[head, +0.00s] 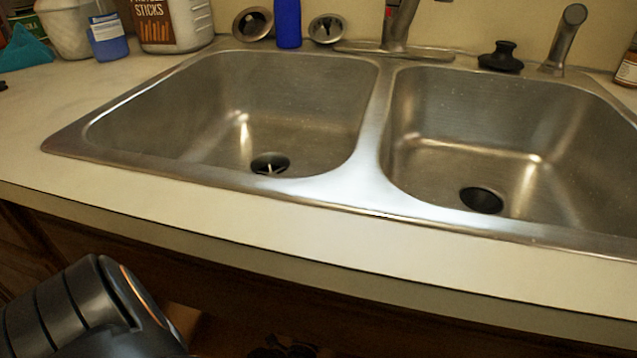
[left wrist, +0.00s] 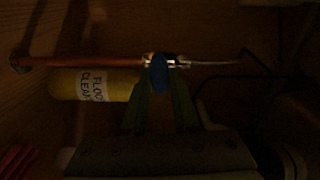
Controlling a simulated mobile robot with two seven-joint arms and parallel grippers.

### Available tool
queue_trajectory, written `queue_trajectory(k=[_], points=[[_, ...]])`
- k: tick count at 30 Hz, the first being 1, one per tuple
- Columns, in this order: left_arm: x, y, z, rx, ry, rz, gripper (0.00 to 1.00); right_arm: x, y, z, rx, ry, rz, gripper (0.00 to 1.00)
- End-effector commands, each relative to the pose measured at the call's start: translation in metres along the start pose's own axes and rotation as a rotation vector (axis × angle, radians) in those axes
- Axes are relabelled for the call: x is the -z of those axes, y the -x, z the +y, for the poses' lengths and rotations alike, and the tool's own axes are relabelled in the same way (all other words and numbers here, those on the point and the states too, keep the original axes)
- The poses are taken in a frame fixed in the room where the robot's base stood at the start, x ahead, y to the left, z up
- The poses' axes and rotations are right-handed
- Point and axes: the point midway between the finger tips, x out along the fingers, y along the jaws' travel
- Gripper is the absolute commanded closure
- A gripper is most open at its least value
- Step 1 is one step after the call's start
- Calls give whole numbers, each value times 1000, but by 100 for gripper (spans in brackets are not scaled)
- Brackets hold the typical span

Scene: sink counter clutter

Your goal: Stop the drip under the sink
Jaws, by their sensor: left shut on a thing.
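In the dark left wrist view, a copper pipe (left wrist: 90,61) runs across the cabinet to a shiny metal valve (left wrist: 178,62) with a blue handle (left wrist: 159,74). My left gripper (left wrist: 162,88) is shut on the blue handle, its two greenish fingers reaching up from below. A thin grey line (left wrist: 215,63) continues right from the valve. No drip can be made out in the dark. In the head view my left arm reaches below the counter edge, and its gripper is hidden there. My right gripper is in neither view.
A yellow floor cleaner bottle (left wrist: 95,85) lies just below the pipe, left of my fingers. A dark curved line (left wrist: 262,76) is at right. Above, the double steel sink (head: 372,130) is empty. The counter's front edge (head: 250,245) overhangs the cabinet.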

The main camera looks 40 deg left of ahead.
Motion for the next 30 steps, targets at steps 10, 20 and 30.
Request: queue_trajectory(k=[10, 20, 30], points=[[1, -1, 1, -1, -114, 1, 100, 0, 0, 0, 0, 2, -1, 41], [1, -1, 1, -1, -129, 2, 100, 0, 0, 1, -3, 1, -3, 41], [0, -1, 0, 0, -128, 1, 51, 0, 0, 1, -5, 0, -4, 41]])
